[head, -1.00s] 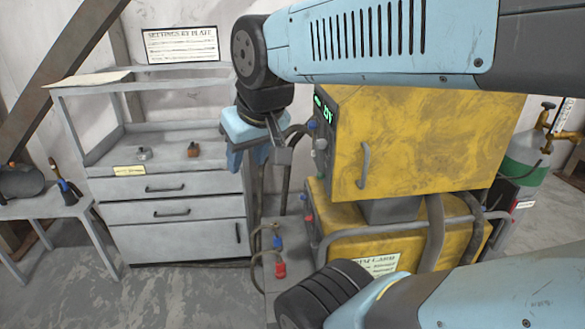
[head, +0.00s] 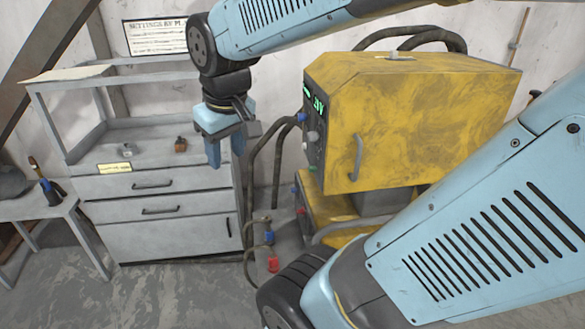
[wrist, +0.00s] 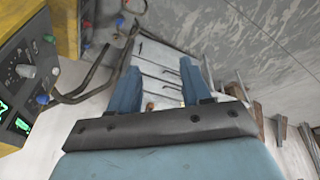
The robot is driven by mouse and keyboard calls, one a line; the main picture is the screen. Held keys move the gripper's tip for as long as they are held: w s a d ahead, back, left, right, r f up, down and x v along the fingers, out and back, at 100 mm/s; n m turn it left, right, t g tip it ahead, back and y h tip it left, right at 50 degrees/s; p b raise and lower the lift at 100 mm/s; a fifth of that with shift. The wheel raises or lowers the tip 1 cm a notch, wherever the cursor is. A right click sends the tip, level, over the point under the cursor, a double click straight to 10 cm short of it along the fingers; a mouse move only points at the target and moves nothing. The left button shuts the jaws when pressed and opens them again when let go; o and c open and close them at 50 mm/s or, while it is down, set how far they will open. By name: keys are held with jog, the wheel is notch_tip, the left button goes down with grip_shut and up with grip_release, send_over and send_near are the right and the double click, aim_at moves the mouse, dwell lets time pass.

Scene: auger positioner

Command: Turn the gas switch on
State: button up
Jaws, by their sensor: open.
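The yellow machine (head: 410,120) stands right of centre in the head view. Its dark control panel (head: 316,125) faces left and carries a green display, a blue knob (head: 302,117) and a grey knob (head: 313,136). In the wrist view the panel is at the left edge, with the grey knob (wrist: 25,71), the blue knob (wrist: 42,99) and small toggles. I cannot tell which control is the gas switch. My gripper (head: 225,152) is open and empty, pointing down, left of the panel and apart from it. Its two blue fingers (wrist: 158,72) are spread in the wrist view.
A grey drawer cabinet (head: 160,190) stands left, behind my gripper, with small parts on top. Dark hoses (head: 268,150) hang between cabinet and machine. A small table (head: 40,209) is at far left.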

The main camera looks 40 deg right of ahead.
jog(key=w+d+f+n+g+h, duration=0.5)
jog(key=w+d+f+g, duration=0.35)
jog(key=f, duration=0.35)
jog(key=n+g+h, duration=0.6)
jog(key=h, duration=0.3)
send_near(312, 169)
jog(key=x, duration=0.7)
jog(key=shift+w+d+f+n, duration=0.2)
jog(key=shift+d+f+n, duration=0.15)
jog(key=shift+d, duration=0.1)
jog(key=shift+t, duration=0.25)
jog(key=shift+c, duration=0.3)
grip_shut()
